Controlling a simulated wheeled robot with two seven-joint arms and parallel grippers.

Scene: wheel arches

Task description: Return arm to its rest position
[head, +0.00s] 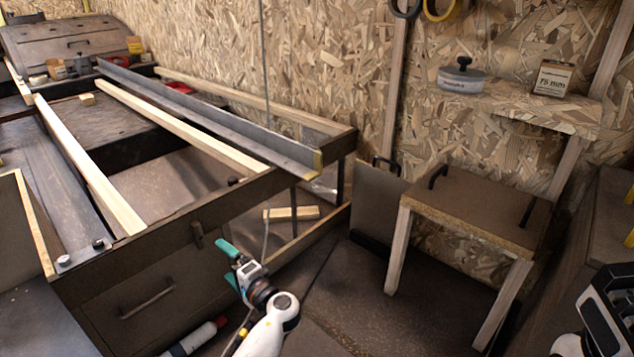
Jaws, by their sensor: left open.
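My left gripper (226,262) has teal fingers and sits at the lower middle, in front of the right end of the workbench frame. Its fingers are apart and nothing shows between them. My white left arm (270,322) comes up from the bottom edge behind it. A white and black part of my right arm (605,312) shows at the lower right edge. The fingers of my right gripper are not in view.
The wooden workbench (150,235) with long rails fills the left. A small brown table (470,212) stands at right, under a wall shelf (520,108). A bottle (195,337) lies low near the bench. Floor (385,300) is open between bench and table.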

